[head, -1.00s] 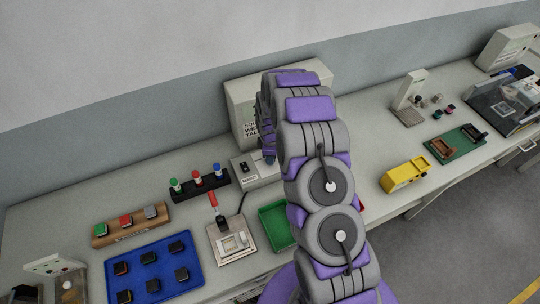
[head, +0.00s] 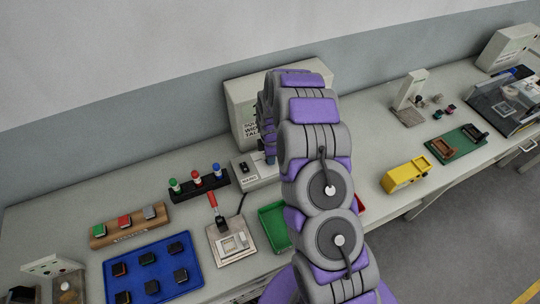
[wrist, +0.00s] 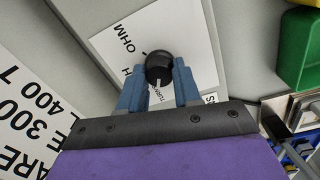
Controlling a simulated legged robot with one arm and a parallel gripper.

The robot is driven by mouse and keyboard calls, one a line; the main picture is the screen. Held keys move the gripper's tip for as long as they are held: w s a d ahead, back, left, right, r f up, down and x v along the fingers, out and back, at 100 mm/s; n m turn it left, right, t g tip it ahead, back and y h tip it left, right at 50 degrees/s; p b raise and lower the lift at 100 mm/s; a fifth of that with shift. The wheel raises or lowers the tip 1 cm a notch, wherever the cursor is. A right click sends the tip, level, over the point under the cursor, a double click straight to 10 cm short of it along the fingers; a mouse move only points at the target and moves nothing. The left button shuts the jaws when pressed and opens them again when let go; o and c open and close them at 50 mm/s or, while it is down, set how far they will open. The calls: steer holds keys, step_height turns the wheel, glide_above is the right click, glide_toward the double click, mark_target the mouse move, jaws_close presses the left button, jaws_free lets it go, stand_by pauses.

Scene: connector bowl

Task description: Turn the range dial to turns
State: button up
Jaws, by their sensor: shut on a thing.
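The range dial (wrist: 159,66) is a black round knob on a white label card (wrist: 195,30) in the wrist view. The card reads "OHM" and "H", with a partly hidden word, seemingly "TURNS", between the fingers. A pale pointer mark on the knob faces down towards that word. My gripper (wrist: 160,78) has its blue fingers on either side of the knob, shut on it.
Left on the bench are a blue tray (head: 165,272) of dark blocks, a wooden button strip (head: 128,233) and a black rack (head: 214,188) with coloured caps. A green bin (head: 275,225) is beside my arm.

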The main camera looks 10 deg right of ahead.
steer(key=o, duration=1.1)
steer(key=shift+w, duration=0.1)
steer(key=shift+c, duration=0.2)
step_height(320, 180, up, 17)
steer(key=shift+s+r, duration=0.15)
steer(key=shift+s, duration=0.25)
steer(key=s+a+r+m+g+b, duration=0.15)
steer(key=s+r+m, duration=0.25)
steer(key=s, duration=0.5)
steer(key=s+r+m+b, duration=0.3)
steer(key=s+r+m, duration=0.15)
steer(key=s, duration=0.55)
steer(key=s+d+f+m+b, duration=0.1)
steer(key=s+m+b, duration=0.2)
steer(key=s+m, duration=0.6)
steer(key=s+g, duration=0.1)
steer(key=s, duration=1.2)
steer(key=shift+s+d+b, duration=0.3)
steer(key=shift+s+b, duration=0.05)
